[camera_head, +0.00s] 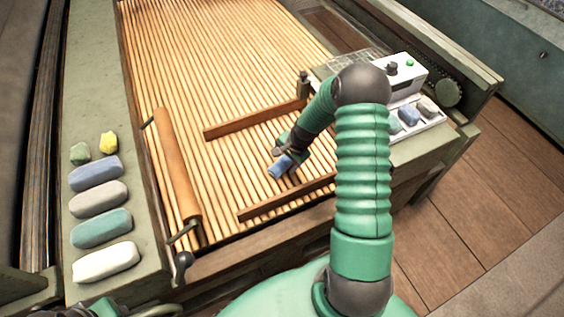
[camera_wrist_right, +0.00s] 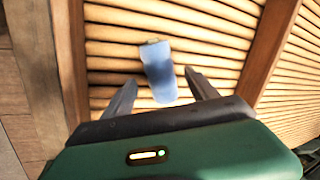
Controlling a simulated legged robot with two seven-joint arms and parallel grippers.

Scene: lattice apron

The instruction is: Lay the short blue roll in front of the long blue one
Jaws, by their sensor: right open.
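The short blue roll (camera_head: 281,167) lies on the wooden slats between two brown rails. My right gripper (camera_head: 285,158) is over it with its jaws open. In the right wrist view the short blue roll (camera_wrist_right: 160,72) shows between and just beyond the open fingers (camera_wrist_right: 160,95); I cannot tell if they touch it. The long blue roll (camera_head: 96,173) lies on the green left ledge, at the far end of a row of long rolls. My left gripper is not clearly in view.
A grey-white roll (camera_head: 98,198), a teal roll (camera_head: 101,228) and a white roll (camera_head: 106,262) lie nearer on the ledge. Small green (camera_head: 80,152) and yellow (camera_head: 108,142) pieces lie beyond the long blue roll. A wooden roller (camera_head: 176,165) borders the slats. A white tray (camera_head: 425,124) holds small pieces.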

